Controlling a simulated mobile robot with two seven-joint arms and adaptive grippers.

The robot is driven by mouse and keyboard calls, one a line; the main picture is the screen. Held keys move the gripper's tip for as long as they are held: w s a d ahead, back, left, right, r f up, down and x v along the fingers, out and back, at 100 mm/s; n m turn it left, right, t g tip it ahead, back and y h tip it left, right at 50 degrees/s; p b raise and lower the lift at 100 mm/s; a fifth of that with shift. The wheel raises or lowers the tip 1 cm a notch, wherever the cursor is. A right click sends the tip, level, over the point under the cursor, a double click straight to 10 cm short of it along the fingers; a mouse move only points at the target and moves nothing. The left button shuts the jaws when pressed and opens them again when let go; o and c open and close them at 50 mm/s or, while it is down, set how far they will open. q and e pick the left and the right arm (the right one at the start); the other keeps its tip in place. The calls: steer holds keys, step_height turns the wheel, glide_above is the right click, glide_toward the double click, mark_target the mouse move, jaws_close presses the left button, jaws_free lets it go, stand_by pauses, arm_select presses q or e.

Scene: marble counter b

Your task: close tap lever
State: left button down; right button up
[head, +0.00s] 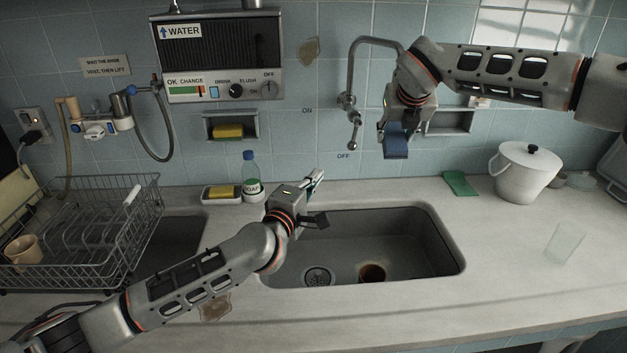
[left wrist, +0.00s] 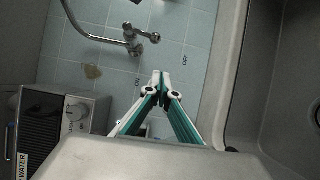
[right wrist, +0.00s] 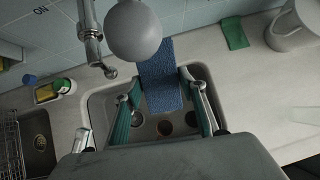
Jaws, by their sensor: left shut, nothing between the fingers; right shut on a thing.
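The metal tap (head: 366,62) is on the tiled wall above the sink, with its spout arching right. Its lever (head: 354,130) hangs down towards the OFF mark (head: 343,156); the ON mark (head: 307,111) is up to the left. The lever's round end shows in the right wrist view (right wrist: 110,72). My left gripper (head: 317,177) is shut and empty, below and left of the lever and apart from it. Its closed tips (left wrist: 161,76) point at the wall. My right gripper (head: 398,128) is shut on a blue sponge (head: 396,146), right of the lever.
The sink (head: 445,250) lies below, with a brown round thing (head: 372,273) inside. A soap bottle (head: 250,174) and sponge dish (head: 222,194) stand at its back left. A dish rack (head: 80,225) is left. A white pot (head: 525,170) and clear glass (head: 565,243) are right.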

arm_select(q)
steer(key=c, duration=2.6)
jaws_free()
steer(key=shift+s+a, duration=0.15)
steer(key=shift+s, duration=0.1)
steer(key=o, duration=0.4)
steer(key=shift+s+r, duration=0.1)
steer(key=shift+r, duration=0.05)
steer(key=shift+o, duration=0.2)
steer(key=s+d+r+m+g+h, duration=0.1)
steer(key=s+d+r+m+h, duration=0.1)
steer(key=d+r+m+h, duration=0.35)
steer(key=s+d+r+m+g+h, duration=0.1)
steer(key=d+r+m+g+h, duration=0.15)
steer(key=r+m, duration=0.45)
steer(key=m+g+y, duration=0.3)
steer(key=m+y, duration=0.4)
steer(key=m, duration=0.3)
glide_toward(353, 137)
steer(key=shift+t, duration=0.25)
steer(key=x, duration=0.8)
steer(key=shift+s+f, duration=0.2)
steer(key=shift+x, duration=0.75)
steer(key=shift+w+d+f, duration=0.2)
steer(key=shift+w+d, duration=0.15)
steer(key=shift+w, duration=0.1)
